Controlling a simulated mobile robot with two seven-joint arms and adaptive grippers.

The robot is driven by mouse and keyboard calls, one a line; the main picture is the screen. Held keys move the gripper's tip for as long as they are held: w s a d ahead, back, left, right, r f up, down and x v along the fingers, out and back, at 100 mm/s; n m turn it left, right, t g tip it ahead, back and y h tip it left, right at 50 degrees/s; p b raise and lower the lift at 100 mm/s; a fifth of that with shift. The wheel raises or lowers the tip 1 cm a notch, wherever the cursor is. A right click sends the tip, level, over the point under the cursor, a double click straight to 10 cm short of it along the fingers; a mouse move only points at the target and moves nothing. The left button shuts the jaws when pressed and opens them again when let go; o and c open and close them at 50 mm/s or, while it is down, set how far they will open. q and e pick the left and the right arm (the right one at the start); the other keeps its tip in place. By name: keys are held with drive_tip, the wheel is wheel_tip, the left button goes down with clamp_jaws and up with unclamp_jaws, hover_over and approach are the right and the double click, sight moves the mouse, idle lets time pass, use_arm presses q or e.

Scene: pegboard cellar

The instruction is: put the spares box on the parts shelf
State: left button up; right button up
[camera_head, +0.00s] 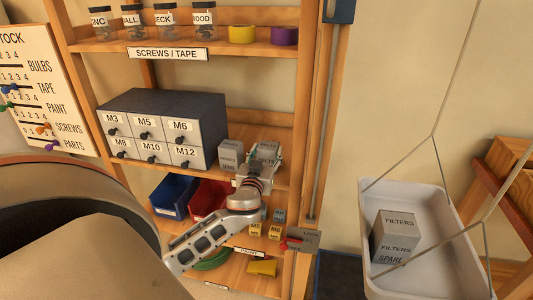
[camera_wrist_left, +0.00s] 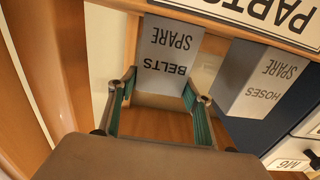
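A grey spares box labelled BELTS (camera_wrist_left: 168,55) stands upright at the front of the parts shelf (camera_head: 282,178). It also shows in the head view (camera_head: 266,150), partly hidden by my left gripper (camera_head: 262,163). In the left wrist view the two fingers of my left gripper (camera_wrist_left: 158,88) lie close against both sides of the box near its top, shut on it. A second grey box, labelled HOSES (camera_wrist_left: 262,80), stands beside it, also in the head view (camera_head: 229,155). A third box, labelled FILTERS (camera_head: 394,238), sits in a hanging tray. My right gripper is not in view.
A grey drawer cabinet (camera_head: 160,125) fills the shelf's left part. Jars and tape rolls stand on the shelf above. Blue (camera_head: 174,195) and red (camera_head: 208,198) bins sit below. The wooden upright (camera_head: 310,120) is close on the right. The white tray (camera_head: 450,215) hangs on cords.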

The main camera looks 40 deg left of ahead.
use_arm(q)
drive_tip(key=shift+o, duration=0.9)
drive_tip(key=shift+r, duration=0.1)
drive_tip(key=shift+s+d, duration=0.15)
drive_tip(key=b+v, duration=0.1)
drive_tip(key=v, duration=1)
drive_tip(key=s+d+f+m+g+h, duration=0.1)
drive_tip(key=s+d+f+m+h, duration=0.15)
drive_tip(key=d+f, duration=0.5)
drive_tip(key=s+d+f+m+g+h, duration=0.15)
drive_tip(key=d+f+m+h, duration=0.3)
drive_tip(key=f, duration=0.65)
drive_tip(key=s+d+f+m+g+h, duration=0.2)
drive_tip(key=s+d+f+m+h, duration=0.1)
drive_tip(key=s+d+f, duration=0.8)
drive_tip(key=d+f+h, duration=0.1)
drive_tip(key=d, duration=0.1)
drive_tip(key=shift+s+d+h, duration=0.25)
drive_tip(key=shift+s+h, duration=0.05)
drive_tip(key=shift+s, duration=0.1)
